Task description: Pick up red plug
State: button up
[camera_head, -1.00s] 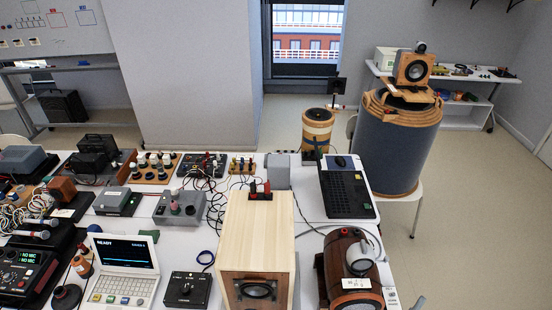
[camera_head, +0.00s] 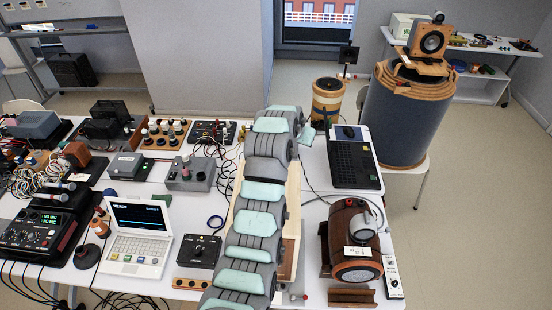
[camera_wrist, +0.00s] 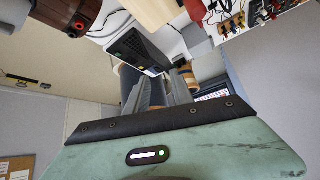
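In the wrist view a small red item (camera_wrist: 196,10), which looks like the red plug, shows at the top edge beside the pale wooden speaker box (camera_wrist: 152,10). In the head view the box's pale side (camera_head: 293,195) shows, but my arm covers its top and the plugs there. My gripper end (camera_head: 306,133) is beyond the box, near the black keyboard unit, and mostly hidden by my arm. In the wrist view grey parts (camera_wrist: 153,95) that may be its fingers show above my green housing. I see nothing held, and the finger gap is unclear.
The black keyboard unit (camera_head: 352,162) is right of my arm. A brown wooden barrel device (camera_head: 352,235) sits at the front right. A white laptop (camera_head: 139,230) and a black knob box (camera_head: 198,257) are at left. A banded drum (camera_head: 327,98) stands behind the table.

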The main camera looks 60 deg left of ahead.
jog(key=s+r+g+h, duration=0.2)
jog(key=s+r, duration=0.2)
jog(key=s, duration=0.6)
jog(key=shift+g, duration=0.3)
jog(key=x, duration=0.2)
jog(key=p+x, duration=0.1)
jog(key=x, duration=0.1)
jog(key=p+x, duration=0.1)
jog(key=x, duration=0.1)
jog(key=shift+s+a+f, duration=0.15)
jog(key=shift+a+f, duration=0.2)
jog(key=shift+a, duration=0.05)
jog(key=shift+p+x, duration=0.6)
jog(key=shift+x, duration=0.8)
jog(key=shift+a+f, duration=0.1)
jog(key=shift+f, duration=0.05)
jog(key=shift+w+f, duration=0.2)
jog(key=shift+f, duration=0.4)
jog(key=shift+c, duration=0.6)
jog(key=shift+a, duration=0.1)
grip_shut()
